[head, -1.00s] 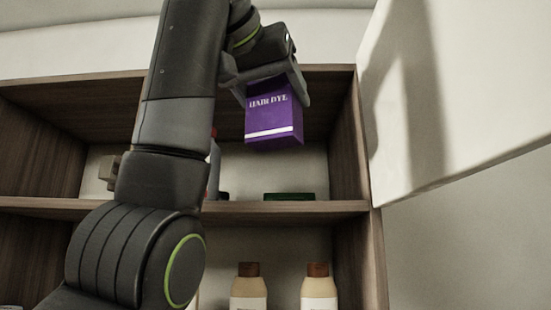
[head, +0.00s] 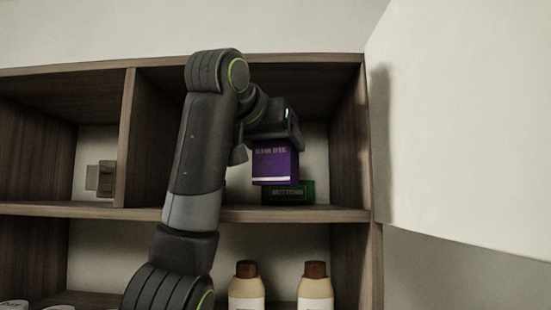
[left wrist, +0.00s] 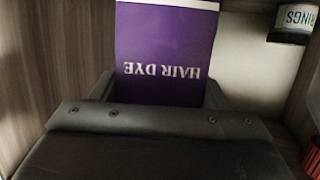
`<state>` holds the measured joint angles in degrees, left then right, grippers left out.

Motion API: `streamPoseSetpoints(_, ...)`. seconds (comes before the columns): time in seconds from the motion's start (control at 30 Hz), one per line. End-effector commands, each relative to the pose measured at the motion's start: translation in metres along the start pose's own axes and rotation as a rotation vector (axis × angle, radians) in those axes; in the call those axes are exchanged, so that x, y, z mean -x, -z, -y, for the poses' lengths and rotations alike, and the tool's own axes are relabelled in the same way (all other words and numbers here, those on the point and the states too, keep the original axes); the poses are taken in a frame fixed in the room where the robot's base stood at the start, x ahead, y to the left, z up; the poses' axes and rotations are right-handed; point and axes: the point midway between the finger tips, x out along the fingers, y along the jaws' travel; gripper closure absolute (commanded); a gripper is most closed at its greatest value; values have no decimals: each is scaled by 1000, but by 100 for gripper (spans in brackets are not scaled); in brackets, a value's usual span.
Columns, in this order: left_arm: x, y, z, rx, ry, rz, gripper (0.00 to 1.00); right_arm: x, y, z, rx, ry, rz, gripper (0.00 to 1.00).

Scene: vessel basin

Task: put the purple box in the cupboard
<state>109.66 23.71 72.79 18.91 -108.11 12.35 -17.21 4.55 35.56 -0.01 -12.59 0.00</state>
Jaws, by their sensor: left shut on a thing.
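The purple box (head: 275,164), marked "HAIR DYE", is held upright in my left gripper (head: 272,140). The gripper is shut on its upper part. In the head view the box is inside the upper right compartment of the wooden cupboard (head: 292,214), a little above the shelf, in front of a green box (head: 300,192). In the left wrist view the purple box (left wrist: 165,60) appears upside down between the fingers of the left gripper (left wrist: 165,95). My right gripper does not show.
The green box, lettered "BUTTONS", lies at the back of the same shelf. A white door (head: 455,120) stands open on the right. Two bottles with brown caps (head: 246,290) stand below. A brown object (head: 106,178) sits in the upper left compartment.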

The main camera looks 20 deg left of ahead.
Motion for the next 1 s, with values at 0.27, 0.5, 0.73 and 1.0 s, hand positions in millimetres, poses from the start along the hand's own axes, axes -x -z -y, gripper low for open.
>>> streamPoseSetpoints(0.27,-6,-16,0,0,0,0,59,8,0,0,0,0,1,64)
streamPoseSetpoints(0.5,-12,-31,1,1,0,-1,59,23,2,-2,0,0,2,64)
streamPoseSetpoints(0.73,-14,-35,1,1,0,-2,59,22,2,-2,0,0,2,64)
streamPoseSetpoints(1.0,-16,-39,1,1,0,0,29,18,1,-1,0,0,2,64)
